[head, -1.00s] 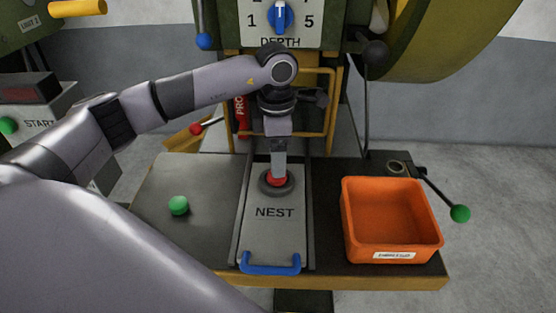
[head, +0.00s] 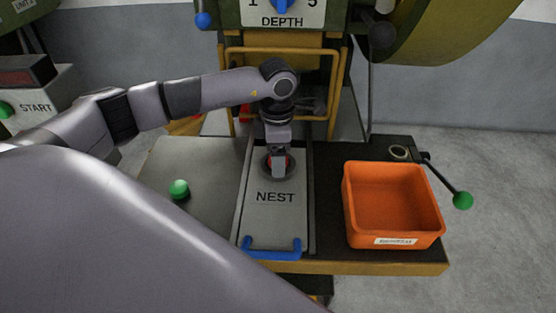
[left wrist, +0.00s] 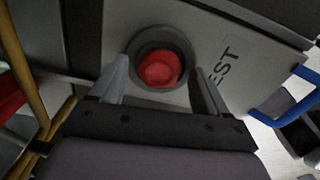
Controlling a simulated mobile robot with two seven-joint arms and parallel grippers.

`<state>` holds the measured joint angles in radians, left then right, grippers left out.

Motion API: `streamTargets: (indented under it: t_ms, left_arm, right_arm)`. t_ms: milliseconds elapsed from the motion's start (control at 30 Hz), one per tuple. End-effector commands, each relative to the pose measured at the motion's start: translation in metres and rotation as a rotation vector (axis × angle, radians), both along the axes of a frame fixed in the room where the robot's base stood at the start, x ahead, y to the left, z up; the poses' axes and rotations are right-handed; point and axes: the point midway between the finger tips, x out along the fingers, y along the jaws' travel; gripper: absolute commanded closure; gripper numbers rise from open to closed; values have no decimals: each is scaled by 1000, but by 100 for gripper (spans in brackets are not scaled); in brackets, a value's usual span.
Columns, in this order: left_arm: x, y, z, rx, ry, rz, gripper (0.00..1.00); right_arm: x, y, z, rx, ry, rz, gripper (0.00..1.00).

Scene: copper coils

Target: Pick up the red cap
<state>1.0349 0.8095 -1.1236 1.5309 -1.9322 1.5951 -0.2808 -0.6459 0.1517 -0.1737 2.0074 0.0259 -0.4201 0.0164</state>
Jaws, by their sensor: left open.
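The red cap (left wrist: 160,69) sits in the round dark ring of the nest (left wrist: 179,42) in the left wrist view. In the head view the cap (head: 288,161) is partly hidden behind my left gripper (head: 279,170). The left gripper also shows in the left wrist view (left wrist: 160,82), with its two fingers open and apart, one on each side of the ring. I cannot tell whether the fingers touch the cap. The nest plate (head: 270,221) carries the word NEST. My right gripper is not in view.
An orange bin (head: 394,241) stands right of the nest plate. A blue handle (head: 271,253) is at the plate's front. A yellow guard frame (head: 232,95) stands behind my gripper. A green-knobbed lever (head: 462,200) is at right.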

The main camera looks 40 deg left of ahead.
Motion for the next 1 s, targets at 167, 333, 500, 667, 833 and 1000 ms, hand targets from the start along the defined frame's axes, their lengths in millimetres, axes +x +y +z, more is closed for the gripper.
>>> streamTargets:
  t_ms: [167, 333, 500, 667, 833, 1000]
  left_arm:
    - [0, 0, 0, 0, 0, 0, 70]
    - [0, 0, 1, 0, 0, 0, 84]
    - [0, 0, 2, 0, -1, 1, 84]
    - [1, 0, 10, 0, -2, 1, 84]
    - [1, 0, 35, -1, -6, 0, 84]
    - [2, 0, 80, 0, -8, 0, 84]
  right_arm:
    - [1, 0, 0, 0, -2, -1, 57]
    - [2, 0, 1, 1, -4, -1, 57]
    - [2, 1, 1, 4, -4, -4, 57]
    - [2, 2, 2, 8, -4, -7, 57]
    - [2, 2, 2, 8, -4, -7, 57]
    - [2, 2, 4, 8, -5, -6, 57]
